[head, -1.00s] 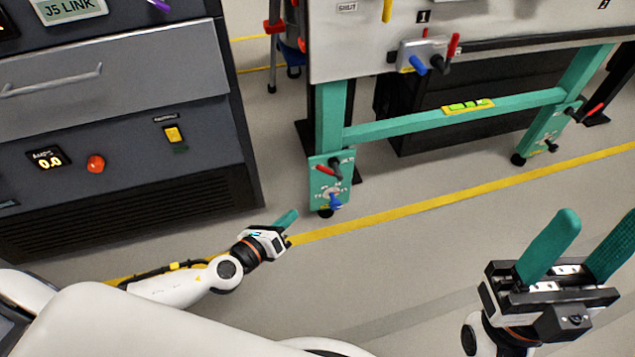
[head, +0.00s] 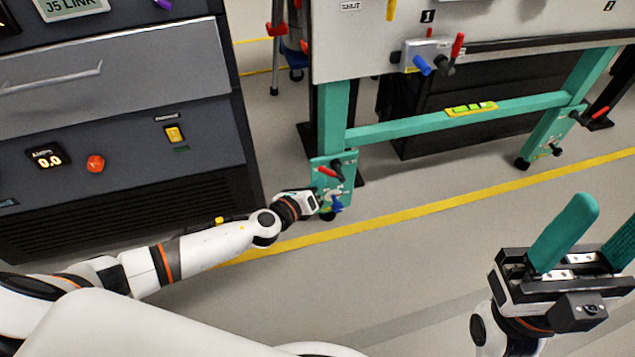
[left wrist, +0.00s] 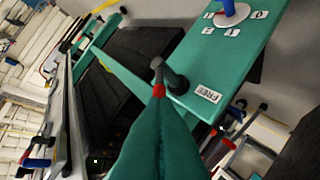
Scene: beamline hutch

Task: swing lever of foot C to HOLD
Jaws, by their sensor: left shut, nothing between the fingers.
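A teal foot plate (head: 346,176) is at the bottom of the near table leg. It carries a lever with a red grip (head: 327,171) on a black pivot, and a blue knob (head: 337,205) below. I cannot read which foot it is. My left gripper (head: 319,198) is shut and empty, in front of the plate. In the left wrist view its teal fingers (left wrist: 158,100) point at the lever's black pivot (left wrist: 176,82). Red shows at their tips and the rest of the grip is hidden; touching is unclear. A FREE label (left wrist: 208,94) sits beside the pivot. My right gripper (head: 609,222) is open and empty.
A dark cabinet (head: 110,130) stands at the left. A teal crossbar (head: 420,123) joins the legs, with another foot (head: 541,150) at the right. A valve block (head: 428,55) with coloured handles is above. The floor in front is clear, with a yellow line (head: 410,212).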

